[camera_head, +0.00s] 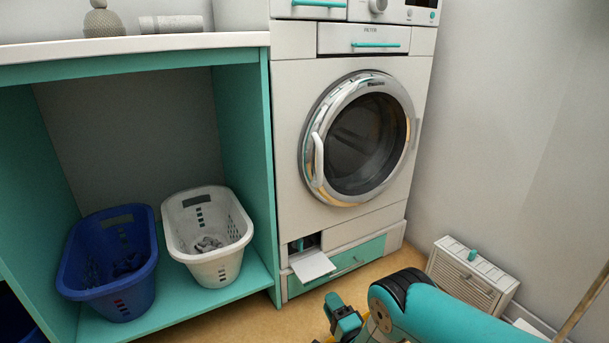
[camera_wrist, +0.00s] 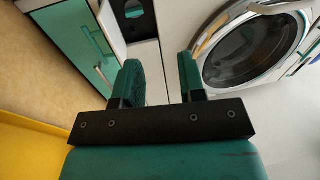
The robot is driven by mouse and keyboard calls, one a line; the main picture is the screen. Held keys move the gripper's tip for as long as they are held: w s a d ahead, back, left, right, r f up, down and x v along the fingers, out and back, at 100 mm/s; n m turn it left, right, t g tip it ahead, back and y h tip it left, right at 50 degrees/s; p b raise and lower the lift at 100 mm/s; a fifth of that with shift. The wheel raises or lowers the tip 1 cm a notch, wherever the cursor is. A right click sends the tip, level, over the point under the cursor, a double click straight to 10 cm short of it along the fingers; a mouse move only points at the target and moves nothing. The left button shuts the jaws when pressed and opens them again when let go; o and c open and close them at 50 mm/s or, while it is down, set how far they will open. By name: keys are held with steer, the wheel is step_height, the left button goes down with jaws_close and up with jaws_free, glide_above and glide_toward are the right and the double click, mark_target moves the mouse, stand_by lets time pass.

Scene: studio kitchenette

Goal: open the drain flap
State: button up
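The drain flap (camera_head: 311,264) is a small white panel at the lower left of the white washing machine (camera_head: 290,150). It is folded down and outward, and the cavity behind it (camera_head: 304,243) shows a dark part inside. In the wrist view the dark cavity (camera_wrist: 134,8) is at the top, beyond my fingers, with the pale flap (camera_wrist: 107,25) beside it. My gripper (camera_wrist: 158,62) is open, with nothing between its two teal fingers. In the head view my gripper (camera_head: 342,318) is low, in front of the machine and apart from the flap.
A teal drawer front (camera_head: 345,262) lies beside the flap. The round door (camera_head: 360,140) is shut above. A slatted white box (camera_head: 470,278) stands at the right by the wall. Blue (camera_head: 110,265) and white (camera_head: 208,235) baskets sit on the left shelf. Some floor is clear in front.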

steer(key=w+a+r+n+g+h+p, duration=0.15)
steer(key=w+r, duration=0.25)
steer(key=r, duration=0.4)
steer(key=w+d+r+g+h, duration=0.1)
steer(key=w+r+g+h, duration=0.1)
steer(key=w+r, duration=0.35)
steer(key=s+r+n+g, duration=0.3)
steer(key=s+r, duration=0.1)
steer(key=r, duration=1)
steer(key=s+d+r+n+g+p, duration=0.2)
steer(key=s+r+n, duration=0.3)
steer(key=s, duration=0.8)
steer(key=s+d+r+n+g+h+p, duration=0.1)
steer(key=s+d+r+n+g, duration=0.2)
steer(key=s+r, duration=0.6)
steer(key=s+d+r+n+g+p, duration=0.2)
steer(key=s+r+n+g, duration=0.4)
steer(key=s, duration=1.1)
steer(key=shift+s+d+r+n+p, duration=0.35)
steer(key=shift+d+r+n, duration=0.15)
steer(key=shift+r, duration=0.25)
step_height(320, 180, up, 36)
steer(key=p, duration=3.6)
steer(key=shift+w+f, duration=0.1)
steer(key=shift+w, duration=0.05)
steer(key=shift+f, duration=0.1)
